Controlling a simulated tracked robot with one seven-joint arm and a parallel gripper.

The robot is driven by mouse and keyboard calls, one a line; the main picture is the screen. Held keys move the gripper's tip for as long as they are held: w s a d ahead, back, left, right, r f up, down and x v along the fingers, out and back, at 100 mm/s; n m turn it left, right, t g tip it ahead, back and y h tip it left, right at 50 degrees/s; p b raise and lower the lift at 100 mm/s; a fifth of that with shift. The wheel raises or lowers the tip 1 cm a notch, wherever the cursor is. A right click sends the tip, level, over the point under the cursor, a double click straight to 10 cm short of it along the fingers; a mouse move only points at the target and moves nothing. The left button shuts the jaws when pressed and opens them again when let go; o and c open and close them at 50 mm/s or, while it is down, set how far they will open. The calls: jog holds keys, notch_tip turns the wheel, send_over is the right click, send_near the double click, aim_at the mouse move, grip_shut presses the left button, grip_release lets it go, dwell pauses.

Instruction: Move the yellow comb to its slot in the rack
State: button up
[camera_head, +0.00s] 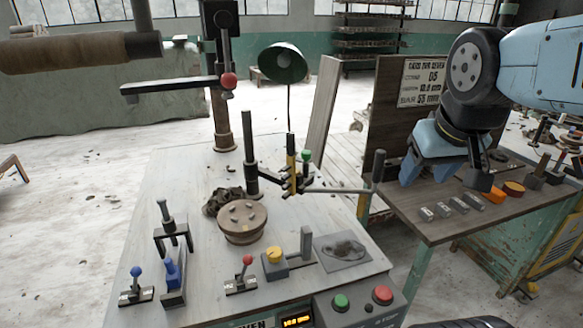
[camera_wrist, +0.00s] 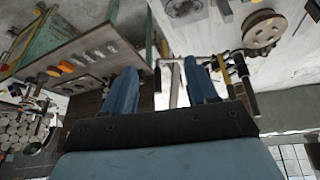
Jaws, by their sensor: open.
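A narrow yellow upright piece (camera_head: 291,158), which looks like the yellow comb, stands at a dark post-and-arm fixture (camera_head: 251,160) on the pale table. It shows small in the wrist view (camera_wrist: 222,62), beyond my right finger. Its teeth are too small to make out. My gripper (camera_head: 444,172) is to its right, above the dark side bench, pointing down. The wrist view shows its two blue fingers (camera_wrist: 161,84) spread, with nothing held between them. I cannot tell for certain which fixture is the rack or where its slot is.
The pale table holds a round wheel (camera_head: 242,222), a yellow-knobbed box (camera_head: 274,262), levers and a button panel (camera_head: 360,308). Orange blocks (camera_head: 494,195) and grey blocks (camera_head: 443,209) lie on the side bench (camera_head: 440,232). A horizontal bar (camera_head: 335,190) sticks out between the two surfaces.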

jog(key=w+f+n+g+h, duration=0.3)
jog(key=w+f+n+h, duration=0.2)
jog(key=w+n, duration=0.3)
jog(key=n+t+h, duration=0.2)
jog(key=n+t, duration=1.2)
jog(key=n, duration=0.9)
send_near(293, 143)
jog(key=w+d+f, duration=0.2)
jog(key=w, duration=0.6)
jog(key=shift+x, duration=2.45)
jog(key=shift+s+d+r, duration=0.1)
jog(key=shift+d+r, duration=0.05)
